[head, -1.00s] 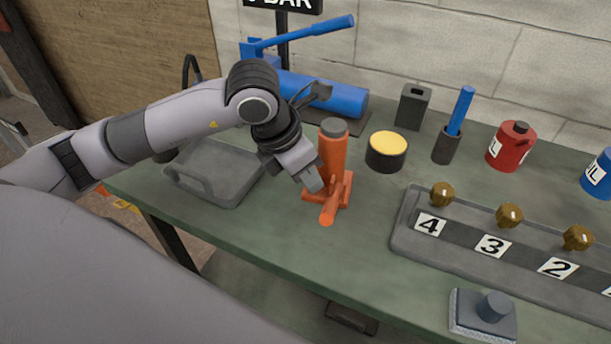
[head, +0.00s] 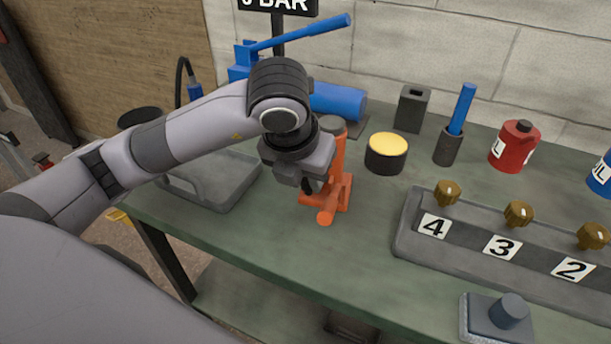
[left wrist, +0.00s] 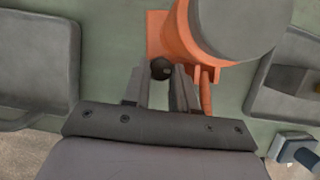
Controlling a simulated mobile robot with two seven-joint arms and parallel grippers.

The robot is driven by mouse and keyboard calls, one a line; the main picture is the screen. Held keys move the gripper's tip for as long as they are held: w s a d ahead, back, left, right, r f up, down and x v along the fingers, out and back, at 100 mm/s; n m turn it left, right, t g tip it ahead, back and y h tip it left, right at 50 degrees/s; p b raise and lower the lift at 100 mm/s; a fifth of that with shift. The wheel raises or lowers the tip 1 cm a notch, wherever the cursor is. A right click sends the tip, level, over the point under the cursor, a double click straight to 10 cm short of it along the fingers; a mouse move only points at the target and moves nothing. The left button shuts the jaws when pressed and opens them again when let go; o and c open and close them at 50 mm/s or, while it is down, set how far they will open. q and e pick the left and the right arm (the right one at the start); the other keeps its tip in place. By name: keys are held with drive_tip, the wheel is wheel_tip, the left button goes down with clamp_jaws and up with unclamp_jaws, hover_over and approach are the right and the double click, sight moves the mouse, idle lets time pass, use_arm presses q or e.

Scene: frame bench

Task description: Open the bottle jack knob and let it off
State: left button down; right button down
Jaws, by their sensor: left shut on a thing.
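The orange bottle jack (head: 336,170) stands upright on the green bench, with a grey top and an orange socket pointing to the front. In the left wrist view the jack (left wrist: 183,45) is just beyond my fingers. My left gripper (head: 309,187) is at the jack's left side, low by its base. It is shut on a small dark knob (left wrist: 161,68), which shows between the fingertips in the left wrist view (left wrist: 164,80). In the head view the knob is mostly hidden by the gripper. My right gripper is in neither view.
A grey tray (head: 208,203) lies left of the jack. A blue hand pump (head: 338,100) stands behind, with a yellow-topped black tin (head: 386,154) to the right. A grey manifold with brass knobs (head: 405,243) takes the right side. Bench room in front of the jack is clear.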

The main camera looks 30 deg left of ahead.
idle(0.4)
use_arm(q)
drive_tip(key=c, duration=0.9)
unclamp_jaws()
drive_tip(key=shift+c, duration=0.2)
drive_tip(key=shift+o, duration=0.3)
